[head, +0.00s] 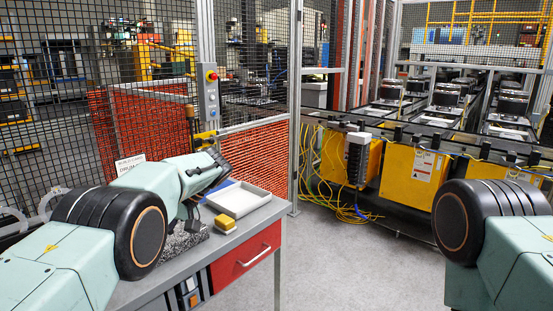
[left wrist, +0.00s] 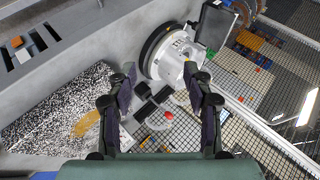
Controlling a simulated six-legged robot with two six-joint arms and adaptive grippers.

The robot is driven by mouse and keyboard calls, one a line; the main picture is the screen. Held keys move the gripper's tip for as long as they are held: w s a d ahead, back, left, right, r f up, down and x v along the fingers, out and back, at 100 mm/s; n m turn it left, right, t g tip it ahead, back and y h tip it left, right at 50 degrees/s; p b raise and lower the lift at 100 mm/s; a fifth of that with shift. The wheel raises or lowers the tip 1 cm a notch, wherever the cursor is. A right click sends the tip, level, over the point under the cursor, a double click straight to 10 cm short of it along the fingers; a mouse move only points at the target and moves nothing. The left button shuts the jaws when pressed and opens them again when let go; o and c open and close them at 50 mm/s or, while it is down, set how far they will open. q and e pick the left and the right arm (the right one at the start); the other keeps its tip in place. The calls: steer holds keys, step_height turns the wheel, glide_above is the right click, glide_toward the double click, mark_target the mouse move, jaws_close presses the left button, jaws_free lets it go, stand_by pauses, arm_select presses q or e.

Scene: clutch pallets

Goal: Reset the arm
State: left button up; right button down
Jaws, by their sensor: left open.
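My left arm reaches in from the left over the grey workbench (head: 225,240) in the head view, and its gripper end (head: 207,172) is over the bench's back part. In the left wrist view my left gripper (left wrist: 160,78) has its two dark fingers spread apart, with nothing held between them. A round white and black part (left wrist: 172,55) shows beyond the fingertips, apart from them. My right arm shows only as a large joint at the right edge of the head view, and its gripper is out of view.
A mesh fence (head: 250,70) stands behind. Yellow machine boxes (head: 408,176) and pallets of clutch parts are at the right.

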arm_select(q)
steer(key=w+d+f+m+t+h, duration=0.2)
steer(key=w+f+m, duration=0.15)
steer(key=f, duration=0.35)
steer(key=w+d+f+m+t+h, duration=0.2)
steer(key=d+f+m+t, duration=0.15)
steer(key=f, duration=0.45)
steer(key=s+d+f+m+h+b, duration=0.1)
steer(key=s+d+f+h+b, duration=0.1)
steer(key=s+f, duration=0.45)
steer(key=s+d+f+m+h+b, duration=0.15)
steer(key=s+f, duration=0.25)
steer(key=f, duration=0.6)
steer(key=s+f+h+b, duration=0.1)
steer(key=s+f, duration=0.3)
steer(key=s, duration=0.3)
steer(key=s+f+h+b, duration=0.1)
steer(key=s+f+b, duration=0.15)
steer(key=s, duration=0.45)
steer(key=s+a+f+n+g+b, duration=0.1)
steer(key=s+b, duration=0.2)
steer(key=s, duration=0.9)
steer(key=s+a+f+n+g+b, duration=0.1)
steer(key=s+b, duration=0.3)
steer(key=s, duration=0.8)
steer(key=shift+f, duration=0.65)
arm_select(e)
step_height(320, 180, down, 14)
